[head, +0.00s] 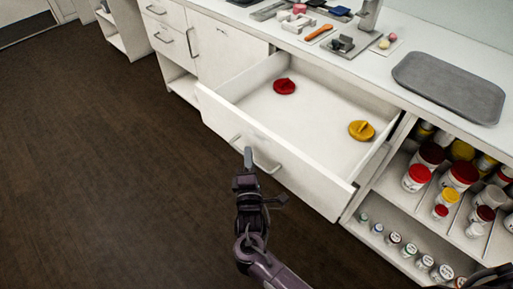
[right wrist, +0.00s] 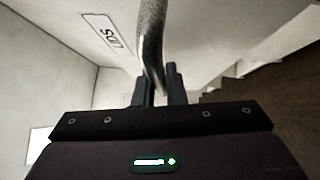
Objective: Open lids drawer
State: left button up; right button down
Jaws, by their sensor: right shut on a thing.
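The lids drawer (head: 300,180) is pulled well out from the white counter. A red lid (head: 284,86) and a yellow lid (head: 361,130) lie apart on its floor. My right gripper (head: 247,157) is at the drawer front, shut on its grey bar handle (head: 265,165). In the right wrist view the handle (right wrist: 152,40) runs down between the fingers (right wrist: 160,88), beside a label reading LIDS (right wrist: 106,32).
Right of the drawer, open shelves (head: 400,215) hold several jars and bottles. A grey tray (head: 450,88) and small items lie on the countertop. Closed cabinets (head: 215,45) stand to the left. The dark floor (head: 100,150) in front is clear.

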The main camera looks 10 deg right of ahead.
jog(key=shift+s+a, duration=0.25)
jog(key=shift+a, duration=0.05)
jog(key=c, duration=1.5)
grip_release()
jog(key=s+f, duration=0.1)
jog(key=s, duration=0.6)
jog(key=shift+s+a, duration=0.35)
jog(key=shift+a, duration=0.1)
